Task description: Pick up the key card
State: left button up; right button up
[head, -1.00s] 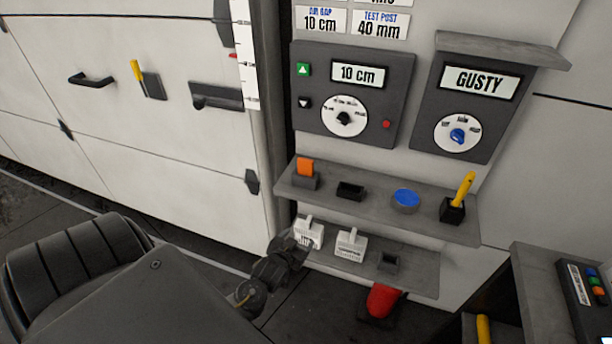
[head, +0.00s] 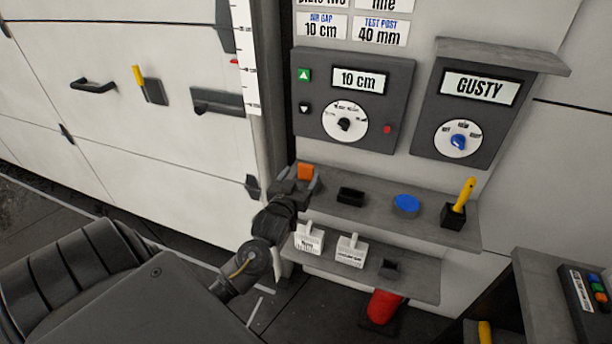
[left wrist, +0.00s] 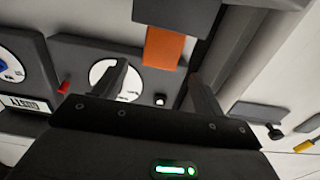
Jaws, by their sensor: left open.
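The key card appears to be the orange card (head: 305,171), standing in a dark holder (head: 314,185) at the left end of the upper shelf. My left gripper (head: 292,187) is at that shelf end, just left of and in front of the holder, and partly covers it. In the left wrist view the orange card (left wrist: 165,48) hangs from its holder (left wrist: 178,12), as that picture is turned over. The open fingers of my left gripper (left wrist: 158,74) lie to either side below it, with the card beyond the tips and no visible contact. My right gripper is not in view.
The upper shelf (head: 405,226) also bears an empty black holder (head: 350,195), a blue disc (head: 406,203) and a yellow-handled tool (head: 464,196). White labelled blocks (head: 309,238) stand on the lower shelf (head: 395,285). A control panel (head: 352,99) is above.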

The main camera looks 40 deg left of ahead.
aim_at(305, 167)
pick_arm(q)
jog(key=p+x, duration=0.1)
jog(key=x, duration=0.3)
jog(key=shift+w+a+r+p, duration=0.1)
jog(key=shift+w+r+p, duration=0.05)
jog(key=shift+w+p, duration=0.25)
jog(key=shift+w+a, duration=0.1)
jog(key=shift+w, duration=0.15)
jog(key=shift+c, duration=0.3)
jog(key=c, duration=1)
